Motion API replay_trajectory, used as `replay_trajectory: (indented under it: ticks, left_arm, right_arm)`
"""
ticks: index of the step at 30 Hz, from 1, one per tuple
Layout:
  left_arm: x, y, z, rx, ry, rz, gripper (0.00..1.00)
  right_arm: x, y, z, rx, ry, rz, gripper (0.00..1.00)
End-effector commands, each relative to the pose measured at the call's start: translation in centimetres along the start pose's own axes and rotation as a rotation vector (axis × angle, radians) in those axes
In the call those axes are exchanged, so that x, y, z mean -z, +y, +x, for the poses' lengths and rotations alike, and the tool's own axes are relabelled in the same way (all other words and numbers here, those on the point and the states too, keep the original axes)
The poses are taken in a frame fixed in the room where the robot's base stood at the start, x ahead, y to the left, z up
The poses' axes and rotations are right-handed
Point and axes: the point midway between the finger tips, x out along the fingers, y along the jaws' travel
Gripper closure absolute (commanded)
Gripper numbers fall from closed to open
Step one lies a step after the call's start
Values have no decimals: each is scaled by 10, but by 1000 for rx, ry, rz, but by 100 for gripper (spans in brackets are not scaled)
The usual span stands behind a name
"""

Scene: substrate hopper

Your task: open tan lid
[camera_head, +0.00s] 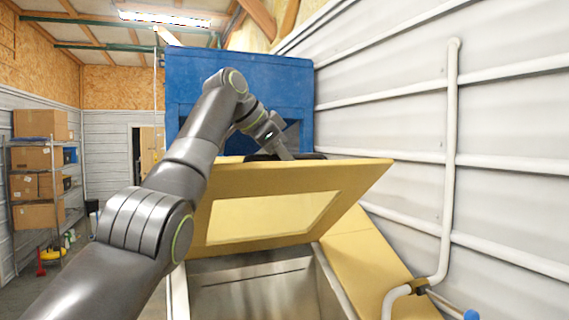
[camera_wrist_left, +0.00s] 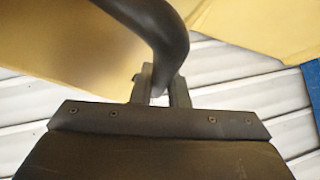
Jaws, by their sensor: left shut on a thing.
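The tan lid (camera_head: 268,216) is raised and tilted over the hopper, its underside with a paler inset panel facing the head camera. A dark handle (camera_head: 310,156) shows at the lid's upper edge. My left gripper (camera_head: 283,152) reaches over the lid to this handle. In the left wrist view the fingers (camera_wrist_left: 160,88) are shut on the curved black handle (camera_wrist_left: 160,30), with the tan lid (camera_wrist_left: 70,45) beside it. The hopper's metal inside (camera_head: 255,292) shows open below the lid. My right gripper is in neither view.
A blue container (camera_head: 300,80) stands behind the lid. A white corrugated wall with a pipe (camera_head: 449,150) runs close on the right. A tan sloping panel (camera_head: 370,265) lies right of the opening. Shelves with cardboard boxes (camera_head: 38,158) stand far left.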

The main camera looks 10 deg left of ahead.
Motion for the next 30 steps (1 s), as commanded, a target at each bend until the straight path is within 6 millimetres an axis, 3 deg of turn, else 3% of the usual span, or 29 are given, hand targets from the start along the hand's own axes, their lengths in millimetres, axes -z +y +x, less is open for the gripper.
replay_trajectory:
  ticks: [17, 18, 22, 30]
  left_arm:
    - [0, 0, -1, -7, -3, -9, 100]
    - [0, 0, -1, -7, -3, -9, 80]
    - [1, 0, -1, -7, -3, -9, 64]
    - [2, 0, -2, -6, -1, -7, 64]
  right_arm:
    - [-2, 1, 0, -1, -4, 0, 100]
    - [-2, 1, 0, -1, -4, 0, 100]
    - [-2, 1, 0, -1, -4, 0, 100]
    - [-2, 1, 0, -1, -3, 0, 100]
